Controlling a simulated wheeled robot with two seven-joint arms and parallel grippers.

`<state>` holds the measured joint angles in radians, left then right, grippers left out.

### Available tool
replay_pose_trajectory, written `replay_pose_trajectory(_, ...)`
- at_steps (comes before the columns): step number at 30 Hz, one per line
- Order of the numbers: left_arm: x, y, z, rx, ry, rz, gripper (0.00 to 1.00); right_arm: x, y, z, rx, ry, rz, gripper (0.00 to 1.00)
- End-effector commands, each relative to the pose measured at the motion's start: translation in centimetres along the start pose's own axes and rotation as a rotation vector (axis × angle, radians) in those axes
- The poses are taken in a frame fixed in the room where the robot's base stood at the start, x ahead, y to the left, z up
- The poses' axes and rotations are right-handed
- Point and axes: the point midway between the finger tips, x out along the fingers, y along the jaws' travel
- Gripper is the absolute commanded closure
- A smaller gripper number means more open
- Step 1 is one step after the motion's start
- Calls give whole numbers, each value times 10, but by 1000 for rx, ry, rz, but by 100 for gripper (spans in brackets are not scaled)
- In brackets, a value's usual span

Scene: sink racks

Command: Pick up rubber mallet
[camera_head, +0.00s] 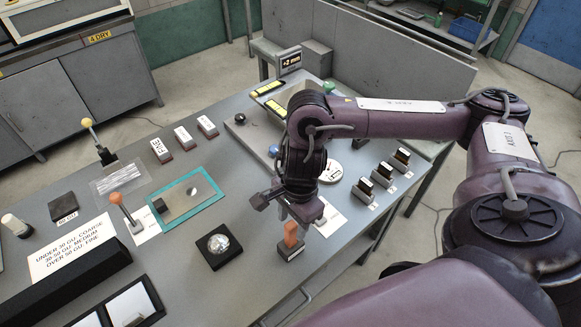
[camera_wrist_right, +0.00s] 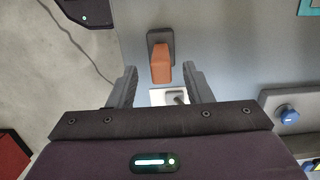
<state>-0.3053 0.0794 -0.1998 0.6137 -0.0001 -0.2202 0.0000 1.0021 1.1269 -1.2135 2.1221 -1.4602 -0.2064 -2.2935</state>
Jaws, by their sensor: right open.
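An upright orange piece (camera_head: 291,234) on a dark block (camera_head: 290,251) stands near the table's front edge. It looks like a handle on a head, and may be the rubber mallet; I cannot be sure. My right gripper (camera_head: 292,208) is above it, open and empty. In the right wrist view, the orange piece (camera_wrist_right: 161,63) lies just beyond the two spread fingers (camera_wrist_right: 163,85), roughly centred between them, and nothing touches it. My left gripper is not in view.
A dark square holder with a shiny round piece (camera_head: 218,243) stands left of the orange piece. A teal-framed mat (camera_head: 159,222) lies beyond. Several small dark blocks (camera_head: 384,176) line the right edge. A white sheet (camera_head: 328,222) lies beside my gripper.

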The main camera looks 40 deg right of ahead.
Motion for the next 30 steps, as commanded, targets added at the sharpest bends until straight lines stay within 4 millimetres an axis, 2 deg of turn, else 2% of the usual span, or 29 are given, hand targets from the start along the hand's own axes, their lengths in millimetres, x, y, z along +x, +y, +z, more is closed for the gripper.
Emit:
replay_pose_trajectory(4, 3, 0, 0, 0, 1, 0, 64, 16, 2, 0, 1, -2, 5, 55)
replay_pose_trajectory(6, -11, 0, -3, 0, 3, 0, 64, 22, 2, 0, 3, 0, 8, 55)
replay_pose_trajectory(12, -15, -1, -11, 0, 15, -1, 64, 47, 1, 0, 1, -1, 2, 55)
replay_pose_trajectory(20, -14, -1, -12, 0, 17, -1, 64, 49, 0, 0, 0, 0, 0, 56)
replay_pose_trajectory(30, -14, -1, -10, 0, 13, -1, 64, 49, 0, 0, 0, 0, 0, 100)
